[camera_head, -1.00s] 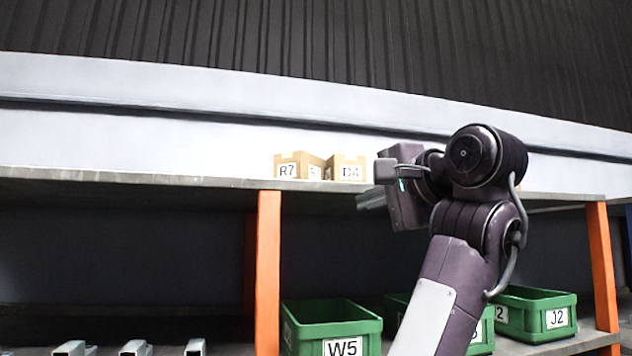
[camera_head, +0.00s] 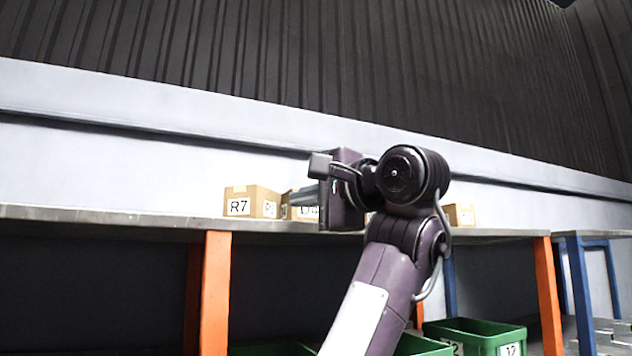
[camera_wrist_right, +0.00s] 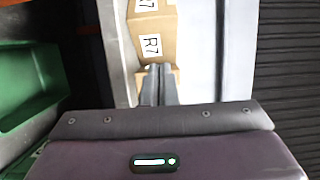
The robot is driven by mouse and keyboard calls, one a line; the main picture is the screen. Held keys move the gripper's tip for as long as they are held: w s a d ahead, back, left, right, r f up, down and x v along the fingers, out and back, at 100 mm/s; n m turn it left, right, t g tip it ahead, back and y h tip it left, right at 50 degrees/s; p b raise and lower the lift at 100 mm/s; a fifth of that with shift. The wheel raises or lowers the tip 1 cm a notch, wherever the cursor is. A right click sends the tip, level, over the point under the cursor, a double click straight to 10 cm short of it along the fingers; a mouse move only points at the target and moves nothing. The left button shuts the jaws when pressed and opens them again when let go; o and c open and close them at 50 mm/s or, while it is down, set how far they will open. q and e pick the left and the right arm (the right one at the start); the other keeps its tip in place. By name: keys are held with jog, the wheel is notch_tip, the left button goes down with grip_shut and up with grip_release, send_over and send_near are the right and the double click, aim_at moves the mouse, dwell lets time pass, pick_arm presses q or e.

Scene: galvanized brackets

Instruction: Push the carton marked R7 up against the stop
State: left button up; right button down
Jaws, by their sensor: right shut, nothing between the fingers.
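The carton marked R7 (camera_head: 238,207) is a small brown box on the grey shelf top, left of my right gripper in the head view. It also shows in the wrist view (camera_wrist_right: 165,44), with an R7 label on two faces. My right gripper (camera_head: 292,198) is shut and empty, its fingers pointing left toward the R7 carton. In the wrist view its fingertips (camera_wrist_right: 158,68) are close to the carton; I cannot tell if they touch. The D4 carton (camera_head: 309,215) is partly hidden behind the gripper. I cannot make out the stop. My left gripper is out of view.
Another brown carton (camera_head: 461,214) stands farther right on the shelf top (camera_head: 120,216). A pale wall runs behind. Orange posts (camera_head: 215,290) hold the shelf. Green bins (camera_head: 478,335) sit below. The shelf top left of R7 looks clear.

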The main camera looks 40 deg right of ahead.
aim_at(267, 205)
jog(key=w, duration=0.2)
jog(key=w+p, duration=0.1)
jog(key=w, duration=0.1)
jog(key=shift+a+f, duration=0.1)
jog(key=shift+a, duration=0.1)
jog(key=shift+w+f, duration=0.1)
jog(key=shift+w, duration=0.3)
jog(key=shift+s, duration=0.15)
jog(key=shift+w+a+f, duration=0.1)
jog(key=shift+w+a, duration=0.15)
jog(key=shift+a, duration=0.3)
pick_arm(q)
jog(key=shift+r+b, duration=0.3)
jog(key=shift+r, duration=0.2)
pick_arm(e)
jog(key=shift+a, duration=0.45)
jog(key=shift+w, duration=0.1)
